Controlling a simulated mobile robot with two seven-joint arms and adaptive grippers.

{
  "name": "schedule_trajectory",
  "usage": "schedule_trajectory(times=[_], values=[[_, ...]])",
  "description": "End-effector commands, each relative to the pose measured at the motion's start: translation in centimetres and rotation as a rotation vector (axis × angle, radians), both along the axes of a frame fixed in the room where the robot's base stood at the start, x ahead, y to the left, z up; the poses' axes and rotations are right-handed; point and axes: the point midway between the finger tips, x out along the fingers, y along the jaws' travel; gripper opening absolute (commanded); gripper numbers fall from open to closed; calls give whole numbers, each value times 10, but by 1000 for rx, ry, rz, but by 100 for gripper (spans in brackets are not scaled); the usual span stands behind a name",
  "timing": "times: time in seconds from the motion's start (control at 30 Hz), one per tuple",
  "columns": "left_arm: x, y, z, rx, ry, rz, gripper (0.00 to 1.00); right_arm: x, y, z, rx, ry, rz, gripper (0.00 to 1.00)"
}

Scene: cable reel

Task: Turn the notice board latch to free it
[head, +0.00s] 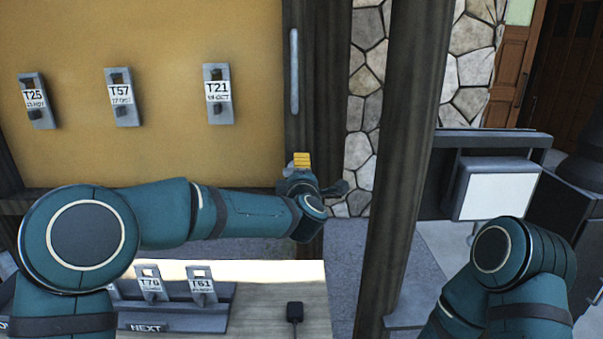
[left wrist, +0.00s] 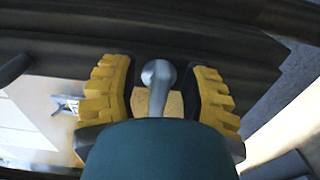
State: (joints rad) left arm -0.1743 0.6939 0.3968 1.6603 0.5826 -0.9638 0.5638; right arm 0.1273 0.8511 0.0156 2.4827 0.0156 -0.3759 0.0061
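The notice board (head: 160,150) is a tan panel with a dark wooden frame, at the upper left of the head view. My left gripper (head: 302,163) is at the board's lower right, by the dark frame post. In the left wrist view a rounded silver latch knob (left wrist: 158,75) on a thin stem stands between the yellow-padded fingers of my left gripper (left wrist: 162,92). The fingers are apart, with a gap visible on each side of the knob. The latch is hidden behind the gripper in the head view. My right gripper is out of view; only its arm shows.
Grey tag holders T25 (head: 38,100), T57 (head: 122,97) and T21 (head: 218,94) hang on the board. A light table (head: 265,300) below bears a rack with T70 and T61. A dark wooden post (head: 400,130) stands to the right, near a white-faced box (head: 497,195).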

Motion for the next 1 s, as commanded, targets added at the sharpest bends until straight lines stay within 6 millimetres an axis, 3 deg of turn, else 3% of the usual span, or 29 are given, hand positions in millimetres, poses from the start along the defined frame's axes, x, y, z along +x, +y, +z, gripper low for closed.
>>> schedule_trajectory(times=[0.27,0.7,1.0], values=[[-8,-1,0,-1,1,-1,46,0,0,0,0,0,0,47],[-89,-1,0,2,0,-2,46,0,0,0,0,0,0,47],[-119,0,0,0,0,-1,46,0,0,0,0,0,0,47]])
